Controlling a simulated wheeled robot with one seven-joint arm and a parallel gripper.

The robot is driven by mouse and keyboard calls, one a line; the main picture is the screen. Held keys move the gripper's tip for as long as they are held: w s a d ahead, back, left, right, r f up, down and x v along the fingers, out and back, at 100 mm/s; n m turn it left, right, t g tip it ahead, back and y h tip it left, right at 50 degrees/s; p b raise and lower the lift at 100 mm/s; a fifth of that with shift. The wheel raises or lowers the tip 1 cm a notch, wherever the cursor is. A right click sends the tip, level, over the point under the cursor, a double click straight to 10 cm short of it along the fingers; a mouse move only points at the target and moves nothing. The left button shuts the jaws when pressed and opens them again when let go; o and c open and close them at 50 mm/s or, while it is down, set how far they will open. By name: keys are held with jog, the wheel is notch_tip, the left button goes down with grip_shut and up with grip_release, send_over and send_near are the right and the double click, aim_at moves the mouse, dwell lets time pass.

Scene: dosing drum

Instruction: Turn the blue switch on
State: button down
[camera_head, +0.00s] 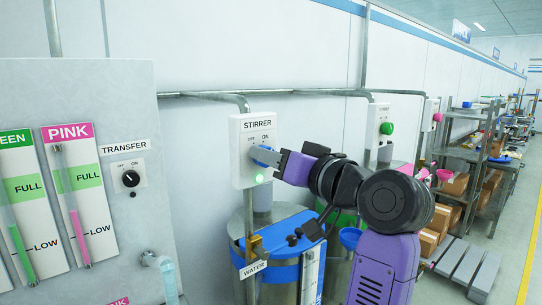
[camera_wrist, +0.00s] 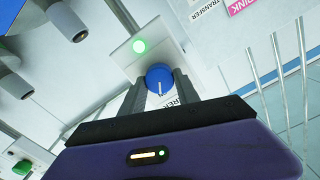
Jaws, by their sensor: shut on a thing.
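The blue switch (camera_head: 264,148) is a round knob on the white STIRRER box (camera_head: 241,176) on the wall. It also shows in the wrist view (camera_wrist: 158,74), with a white mark pointing to the label side. OFF and ON are printed above it in the head view. My gripper (camera_head: 256,154) reaches in from the right and is shut on the knob, with one finger on each side in the wrist view (camera_wrist: 160,92). A green lamp (camera_head: 259,178) below the knob is lit. My fingers partly hide the knob in the head view.
A TRANSFER panel with a black knob (camera_head: 131,179) is at left. A blue-rimmed drum (camera_head: 279,245) stands below the box. Another box with a green knob (camera_head: 386,128) is to the right. Shelves (camera_head: 466,155) line the wall farther right.

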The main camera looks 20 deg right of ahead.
jog(key=shift+f, duration=0.1)
jog(key=c, duration=0.9)
grip_release()
jog(key=shift+s, duration=0.1)
jog(key=b+v, duration=0.2)
jog(key=v, duration=0.5)
jog(key=shift+s, duration=0.25)
jog(key=shift+d, duration=0.1)
